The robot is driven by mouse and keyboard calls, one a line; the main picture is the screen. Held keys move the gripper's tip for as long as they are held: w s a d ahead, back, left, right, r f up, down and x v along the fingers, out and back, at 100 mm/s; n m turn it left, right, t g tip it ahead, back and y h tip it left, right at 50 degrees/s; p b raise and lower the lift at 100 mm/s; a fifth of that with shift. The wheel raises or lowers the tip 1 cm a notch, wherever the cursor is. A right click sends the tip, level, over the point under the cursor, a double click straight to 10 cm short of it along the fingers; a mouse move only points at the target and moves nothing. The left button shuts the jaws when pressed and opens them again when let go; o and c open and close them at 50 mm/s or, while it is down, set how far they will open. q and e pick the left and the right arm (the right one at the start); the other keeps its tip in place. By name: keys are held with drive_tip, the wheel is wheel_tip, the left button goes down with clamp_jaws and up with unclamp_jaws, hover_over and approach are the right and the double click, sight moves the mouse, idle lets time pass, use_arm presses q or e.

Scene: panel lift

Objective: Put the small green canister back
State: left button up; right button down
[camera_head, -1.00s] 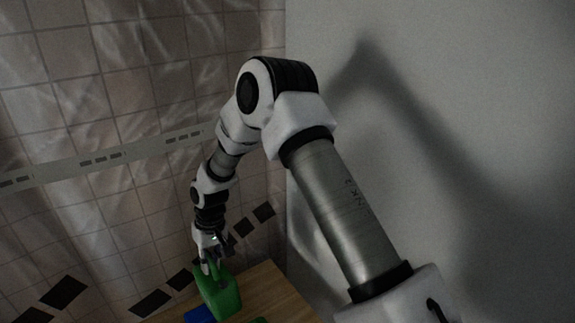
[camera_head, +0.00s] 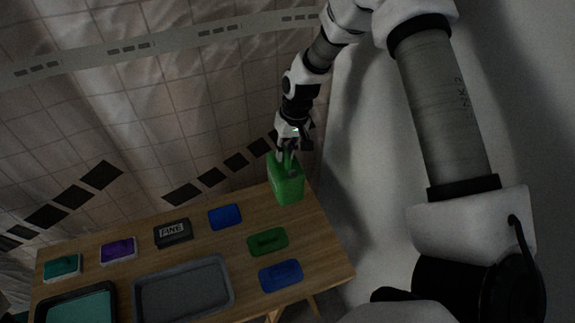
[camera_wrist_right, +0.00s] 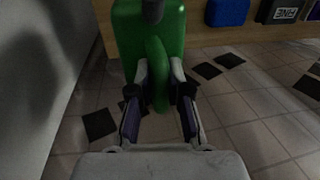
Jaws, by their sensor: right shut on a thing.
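The green canister (camera_head: 287,188) is at the back right corner of the wooden table in the head view. My right gripper (camera_head: 287,154) is above it, shut on its handle. In the right wrist view the canister (camera_wrist_right: 132,35) hangs from the handle between the two fingers of the right gripper (camera_wrist_right: 159,80). I cannot tell whether its base touches the table. A flat green pad (camera_head: 267,242) lies on the table, in front of the canister and slightly left. My left gripper is not in view.
The wooden table (camera_head: 325,250) also holds blue pads (camera_head: 225,217) (camera_head: 281,276), a black lettered box (camera_head: 172,232), a purple box (camera_head: 118,250), a teal box (camera_head: 62,267), a grey tray (camera_head: 228,300) and a dark-rimmed teal tray (camera_head: 75,310).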

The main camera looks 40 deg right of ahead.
sight(285, 168)
wheel_tip(285, 168, down, 6)
drive_tip(key=shift+w+f, duration=0.1)
drive_tip(key=shift+f, duration=0.15)
drive_tip(key=c, duration=1.5)
unclamp_jaws()
drive_tip(key=shift+f, duration=0.2)
drive_tip(key=o, duration=0.4)
drive_tip(key=shift+r, duration=0.1)
drive_tip(key=r, duration=0.4)
drive_tip(key=d+r, duration=0.1)
drive_tip(key=r, duration=0.3)
drive_tip(key=d+r+b, duration=0.1)
drive_tip(key=r, duration=0.3)
drive_tip(key=shift+s, duration=0.35)
drive_tip(key=shift+d, duration=0.1)
